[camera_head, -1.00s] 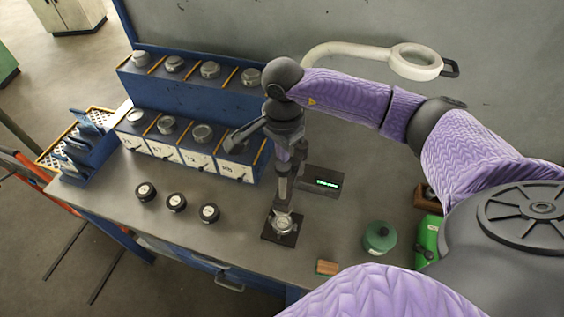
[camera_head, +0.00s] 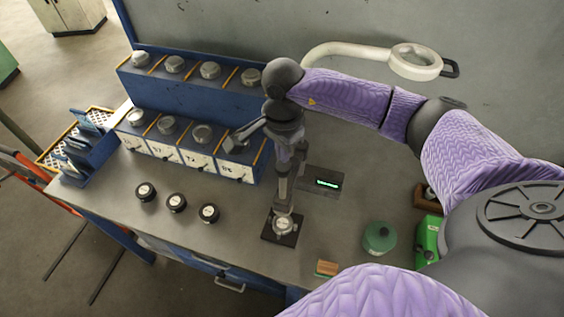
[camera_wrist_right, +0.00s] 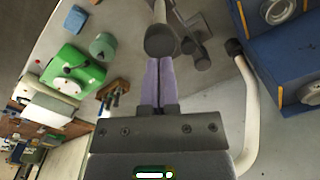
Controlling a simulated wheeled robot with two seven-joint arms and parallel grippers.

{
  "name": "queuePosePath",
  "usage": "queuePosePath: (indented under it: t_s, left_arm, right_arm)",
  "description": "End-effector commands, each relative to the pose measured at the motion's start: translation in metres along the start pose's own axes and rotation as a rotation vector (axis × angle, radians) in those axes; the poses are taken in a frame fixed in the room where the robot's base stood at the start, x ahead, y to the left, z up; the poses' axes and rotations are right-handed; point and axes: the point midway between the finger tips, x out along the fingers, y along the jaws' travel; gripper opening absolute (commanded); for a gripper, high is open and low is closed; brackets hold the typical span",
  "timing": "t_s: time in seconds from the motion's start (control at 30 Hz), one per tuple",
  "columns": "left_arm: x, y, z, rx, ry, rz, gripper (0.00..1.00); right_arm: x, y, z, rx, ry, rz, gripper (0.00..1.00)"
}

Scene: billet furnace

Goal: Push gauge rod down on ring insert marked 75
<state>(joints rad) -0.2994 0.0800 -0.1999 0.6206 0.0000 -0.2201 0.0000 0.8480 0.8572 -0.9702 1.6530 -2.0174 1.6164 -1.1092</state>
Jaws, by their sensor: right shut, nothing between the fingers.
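The gauge stand has a dark square base (camera_head: 270,237) near the bench's front edge. A pale metal ring insert (camera_head: 285,226) sits on this base; I cannot read its mark. The upright gauge rod (camera_head: 282,190) stands above the ring, its lower end at or very near it. My right gripper (camera_head: 284,163) points down over the rod. In the right wrist view its purple fingers (camera_wrist_right: 160,58) are together, with the rod's round grey head (camera_wrist_right: 160,40) just beyond their tips. I cannot tell whether they touch. My left gripper is out of view.
A lit readout box (camera_head: 322,183) stands right of the rod. A blue rack (camera_head: 190,92) with numbered bins is behind. A green round pot (camera_head: 379,238) and a wood block (camera_head: 327,268) are to the right.

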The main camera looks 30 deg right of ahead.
Motion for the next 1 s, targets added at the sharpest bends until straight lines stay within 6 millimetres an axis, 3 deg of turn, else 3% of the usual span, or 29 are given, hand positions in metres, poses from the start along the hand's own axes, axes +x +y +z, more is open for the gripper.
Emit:
queuePosePath:
  t_s: [0.37, 1.0]
  left_arm:
    - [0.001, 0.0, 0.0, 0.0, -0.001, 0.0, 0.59]
    - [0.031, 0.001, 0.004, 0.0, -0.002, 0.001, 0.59]
  right_arm:
    - [0.001, 0.0, 0.0, 0.0, 0.0, 0.0, 0.0]
    - [0.033, 0.0, 0.0, 0.0, 0.0, 0.0, 0.0]
